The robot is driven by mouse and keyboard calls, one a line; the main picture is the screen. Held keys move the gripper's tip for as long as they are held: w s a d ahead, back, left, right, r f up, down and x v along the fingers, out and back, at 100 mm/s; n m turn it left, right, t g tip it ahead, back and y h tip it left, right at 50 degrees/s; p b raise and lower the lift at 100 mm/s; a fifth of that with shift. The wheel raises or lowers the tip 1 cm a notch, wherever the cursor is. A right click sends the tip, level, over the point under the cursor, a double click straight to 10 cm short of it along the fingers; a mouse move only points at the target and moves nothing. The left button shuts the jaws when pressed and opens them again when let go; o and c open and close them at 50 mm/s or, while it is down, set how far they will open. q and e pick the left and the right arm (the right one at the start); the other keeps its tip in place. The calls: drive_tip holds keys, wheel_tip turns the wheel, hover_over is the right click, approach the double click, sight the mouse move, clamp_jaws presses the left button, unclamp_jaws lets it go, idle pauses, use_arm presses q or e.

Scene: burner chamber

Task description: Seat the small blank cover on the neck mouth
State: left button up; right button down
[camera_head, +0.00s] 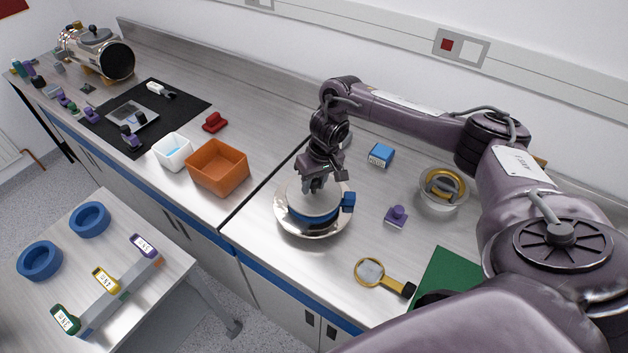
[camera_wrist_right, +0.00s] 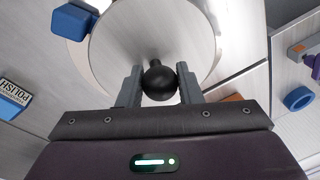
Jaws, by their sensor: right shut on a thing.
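My right gripper (camera_head: 315,186) points down over a round pale metal cover (camera_head: 293,199) in the head view. In the right wrist view the gripper (camera_wrist_right: 158,84) is shut on a black ball knob (camera_wrist_right: 159,83) on the cover's pale disc (camera_wrist_right: 125,40). A blue band (camera_head: 313,219) with a blue block (camera_head: 348,202) on its right side lies around or just below the cover, above a wider silver round base (camera_head: 314,233). I cannot tell whether the cover touches what is below it. The neck mouth is not clearly visible. My left gripper is not in view.
An orange bin (camera_head: 217,168) and a white bin (camera_head: 172,152) stand left. A blue box (camera_head: 381,155), purple knobbed block (camera_head: 396,216), gold-ringed bowl (camera_head: 443,190) and magnifier (camera_head: 372,272) lie right. Bare bench surrounds the silver base.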

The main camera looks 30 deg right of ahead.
drive_tip(key=shift+r, duration=0.1)
idle(0.6)
drive_tip(key=shift+p, duration=0.4)
drive_tip(key=shift+f, duration=0.3)
drive_tip(key=shift+f+b, duration=0.45)
drive_tip(key=shift+f, duration=0.3)
drive_tip(key=shift+f, duration=0.1)
drive_tip(key=c, duration=1)
unclamp_jaws()
drive_tip(key=shift+o, duration=0.3)
drive_tip(key=shift+f, duration=0.1)
